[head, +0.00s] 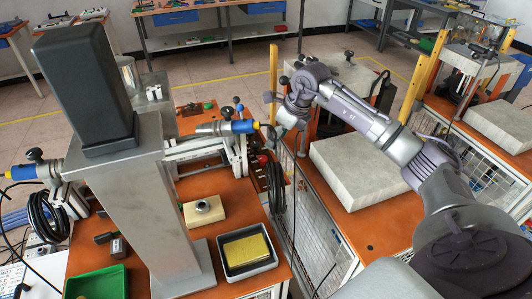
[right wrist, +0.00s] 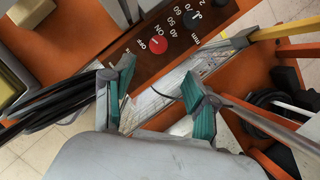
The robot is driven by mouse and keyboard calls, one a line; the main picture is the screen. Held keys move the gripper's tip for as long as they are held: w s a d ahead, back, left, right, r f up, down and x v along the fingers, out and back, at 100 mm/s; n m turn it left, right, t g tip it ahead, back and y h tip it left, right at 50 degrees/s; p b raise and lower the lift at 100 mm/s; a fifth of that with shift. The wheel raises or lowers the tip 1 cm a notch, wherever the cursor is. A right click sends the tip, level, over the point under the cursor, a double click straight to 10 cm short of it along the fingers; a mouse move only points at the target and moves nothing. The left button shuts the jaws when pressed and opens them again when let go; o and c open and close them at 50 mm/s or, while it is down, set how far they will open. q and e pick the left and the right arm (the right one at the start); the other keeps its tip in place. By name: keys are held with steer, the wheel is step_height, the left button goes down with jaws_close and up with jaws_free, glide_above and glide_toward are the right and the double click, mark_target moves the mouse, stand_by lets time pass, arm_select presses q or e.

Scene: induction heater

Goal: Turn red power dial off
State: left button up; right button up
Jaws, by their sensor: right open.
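The red power dial (right wrist: 158,45) sits on a dark brown control panel (right wrist: 130,62) with white markings in the right wrist view. It also shows small in the head view (head: 262,160), below the end of my right arm. My right gripper (right wrist: 157,95) is open, its two teal-padded fingers spread apart with nothing between them. In the right wrist view the dial lies above the gap between the fingertips, apart from both. My left gripper is in neither view.
A black dial (right wrist: 192,20) is beside the red one. Black cable coils (head: 277,186) hang at the panel's side. A metal column with a black box (head: 84,80) stands left. A grey tray (head: 247,252) and a green bin (head: 97,284) are on the orange bench.

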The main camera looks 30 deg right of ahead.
mark_target(263, 158)
steer(key=x, duration=0.2)
steer(key=p+x, duration=0.1)
steer(key=x, duration=0.1)
steer(key=shift+a+r, duration=0.1)
steer(key=shift+a, duration=0.2)
steer(key=p+x, duration=0.1)
steer(key=x, duration=0.4)
steer(key=shift+w, duration=0.1)
steer(key=shift+w+f, duration=0.1)
steer(key=shift+f, duration=0.45)
steer(key=c, duration=1.1)
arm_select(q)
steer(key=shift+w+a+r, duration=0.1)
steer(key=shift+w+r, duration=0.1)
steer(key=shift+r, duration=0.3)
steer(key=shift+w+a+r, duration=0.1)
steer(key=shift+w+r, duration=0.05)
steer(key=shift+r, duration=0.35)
arm_select(e)
jaws_close()
